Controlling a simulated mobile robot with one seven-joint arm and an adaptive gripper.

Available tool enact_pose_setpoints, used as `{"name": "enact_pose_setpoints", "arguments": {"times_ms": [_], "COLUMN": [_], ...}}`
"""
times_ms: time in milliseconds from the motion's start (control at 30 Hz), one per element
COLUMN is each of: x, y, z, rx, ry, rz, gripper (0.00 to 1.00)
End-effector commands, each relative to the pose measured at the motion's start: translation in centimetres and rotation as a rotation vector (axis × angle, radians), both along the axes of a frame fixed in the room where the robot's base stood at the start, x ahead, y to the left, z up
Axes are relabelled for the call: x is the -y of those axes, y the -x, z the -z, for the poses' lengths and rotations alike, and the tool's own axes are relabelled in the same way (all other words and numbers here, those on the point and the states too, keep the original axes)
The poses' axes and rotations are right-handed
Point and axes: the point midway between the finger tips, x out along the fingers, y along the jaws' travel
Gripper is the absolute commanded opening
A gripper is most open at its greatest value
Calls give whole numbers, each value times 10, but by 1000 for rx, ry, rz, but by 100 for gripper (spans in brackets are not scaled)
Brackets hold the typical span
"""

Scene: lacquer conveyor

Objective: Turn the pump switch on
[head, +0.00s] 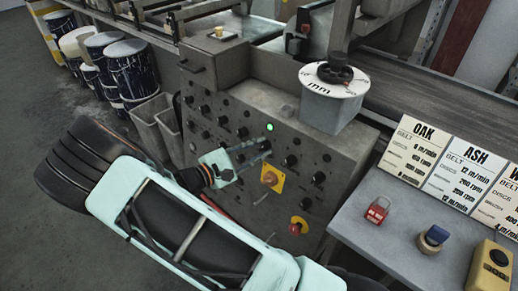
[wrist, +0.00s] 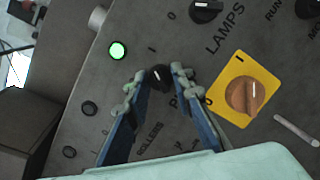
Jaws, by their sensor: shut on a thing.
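The pump switch, a small black knob (wrist: 158,77), sits on the grey control panel (head: 215,115), between my fingertips in the wrist view. Its label is mostly hidden by my right finger; only a "P" shows clearly. A mark "I" is printed above it. A pale mark shows on the knob, but its exact pointing is hard to tell. My gripper (wrist: 158,80) is shut on this knob. In the head view my gripper (head: 256,157) reaches the panel, and the knob cannot be made out there. A green lamp (wrist: 118,50) glows up and left of the knob; it also shows in the head view (head: 270,127).
An orange knob on a yellow plate (wrist: 241,95) sits close to the right of my fingers. A red button (head: 296,228) is lower on the panel. A grey side table (head: 385,250) with a red padlock (head: 377,210) stands at right.

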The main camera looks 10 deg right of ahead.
Motion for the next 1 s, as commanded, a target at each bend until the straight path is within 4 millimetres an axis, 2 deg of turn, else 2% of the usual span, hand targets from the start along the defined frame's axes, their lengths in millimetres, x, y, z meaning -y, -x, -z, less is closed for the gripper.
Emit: {"name": "enact_pose_setpoints", "arguments": {"times_ms": [167, 200, 367, 633, 733, 867, 1000], "x": [-1, -1, -1, -1, -7, -25, -53], "y": [0, 0, 0, 0, 3, 12, 25], "z": [1, 1, 0, 0, 0, -2, -5], "rx": [0, 0, -1, 0, 0, 0, 0], "ry": [-3, -3, -1, -1, -2, -3, -3], "rz": [-2, -2, -1, -1, -1, -5, -5], "gripper": [0, 23, 39, 39, 39, 39, 39]}}
